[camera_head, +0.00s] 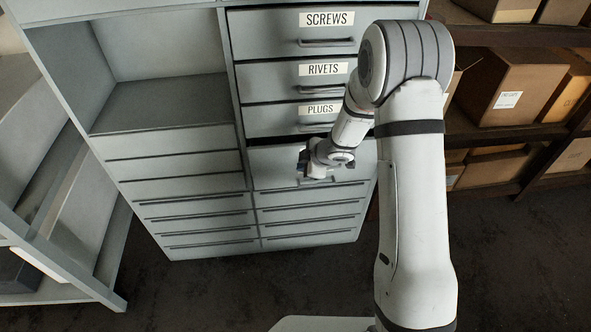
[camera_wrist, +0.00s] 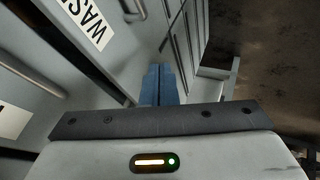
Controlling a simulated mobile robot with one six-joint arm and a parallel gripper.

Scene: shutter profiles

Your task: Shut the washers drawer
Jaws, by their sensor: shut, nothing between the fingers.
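The washers drawer (camera_head: 272,168) is the front below the plugs drawer (camera_head: 272,120) in the right column of the grey cabinet. A dark gap shows above its front, which seems to stand a little proud; how far is hard to judge. My arm hides its label in the head view. In the wrist view a label (camera_wrist: 86,22) starting "WAS" is cut off by the picture edge. My gripper (camera_head: 304,165) is in front of the washers drawer near its handle (camera_head: 318,181). Its blue fingers (camera_wrist: 159,84) are together and empty. Whether they touch the front cannot be told.
The screws drawer (camera_head: 285,32) and rivets drawer (camera_head: 290,78) are above, with bar handles. Low unlabelled drawers (camera_head: 310,212) are below. A shelf with cardboard boxes (camera_head: 510,88) stands right, and a grey rack (camera_head: 60,262) left. Dark floor (camera_head: 220,290) is clear in front.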

